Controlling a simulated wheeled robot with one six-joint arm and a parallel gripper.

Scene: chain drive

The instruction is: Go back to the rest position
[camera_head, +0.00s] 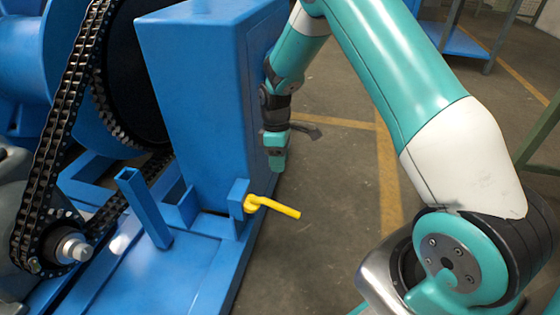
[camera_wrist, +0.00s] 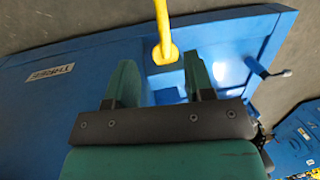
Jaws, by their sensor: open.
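My gripper (camera_head: 280,155) hangs beside the right face of the blue machine housing (camera_head: 195,80) in the head view. In the wrist view my gripper (camera_wrist: 158,85) has its two green fingers spread apart with nothing between their tips. The yellow lever (camera_head: 272,206) sticks out to the right from a blue bracket low on the housing, below my gripper in the head view. In the wrist view the yellow lever (camera_wrist: 162,35) lies just beyond the fingertips, apart from them.
A black chain (camera_head: 45,150) runs around a sprocket at the left. A blue upright post (camera_head: 145,210) stands on the machine base. The grey floor (camera_head: 330,190) to the right is clear.

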